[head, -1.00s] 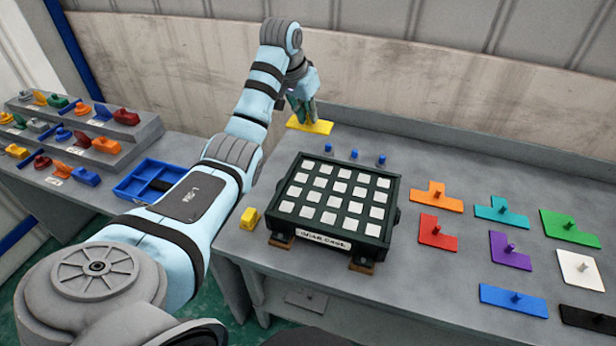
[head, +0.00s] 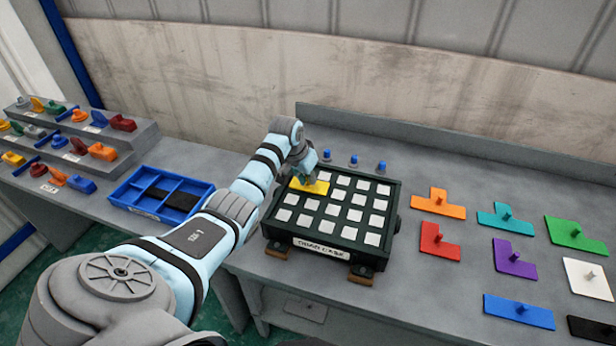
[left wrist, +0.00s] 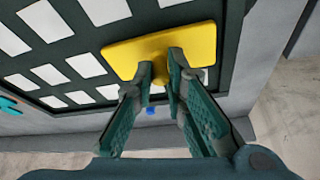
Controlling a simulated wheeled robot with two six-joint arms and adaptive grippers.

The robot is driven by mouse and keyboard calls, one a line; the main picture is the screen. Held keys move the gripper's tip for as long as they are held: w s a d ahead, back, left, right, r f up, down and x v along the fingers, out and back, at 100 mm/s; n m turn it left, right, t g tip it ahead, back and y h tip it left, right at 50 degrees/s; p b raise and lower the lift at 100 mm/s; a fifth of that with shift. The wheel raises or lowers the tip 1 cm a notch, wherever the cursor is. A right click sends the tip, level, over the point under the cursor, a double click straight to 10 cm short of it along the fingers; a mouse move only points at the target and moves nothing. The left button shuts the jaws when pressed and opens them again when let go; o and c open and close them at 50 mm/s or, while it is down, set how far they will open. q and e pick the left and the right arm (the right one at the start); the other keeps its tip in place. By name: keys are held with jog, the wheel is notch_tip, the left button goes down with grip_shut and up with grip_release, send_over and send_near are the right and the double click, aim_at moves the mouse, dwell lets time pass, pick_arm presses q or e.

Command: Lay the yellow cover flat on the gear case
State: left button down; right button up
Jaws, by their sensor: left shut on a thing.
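The gear case (head: 327,236) is a dark green box with a grid of white squares on top, standing on the bench. The yellow cover (head: 318,188) is over its far left corner area, and I cannot tell whether it touches the top. My left gripper (head: 303,178) is above the cover. In the left wrist view the fingers (left wrist: 160,72) are shut on the knob of the yellow cover (left wrist: 185,48), with white squares of the case (left wrist: 72,68) around it. My right gripper is not in view.
Several coloured covers with knobs, such as the orange one (head: 438,203) and the red one (head: 439,241), lie right of the case. Blue pegs (head: 354,161) stand behind it. A blue divided tray (head: 125,199) and stepped shelves (head: 130,145) are at the left.

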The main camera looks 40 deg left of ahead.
pick_arm(q)
jog(key=c, duration=1.6)
grip_release()
jog(key=shift+s, duration=0.1)
jog(key=shift+r, duration=0.1)
jog(key=p+v, duration=0.2)
jog(key=v, duration=1)
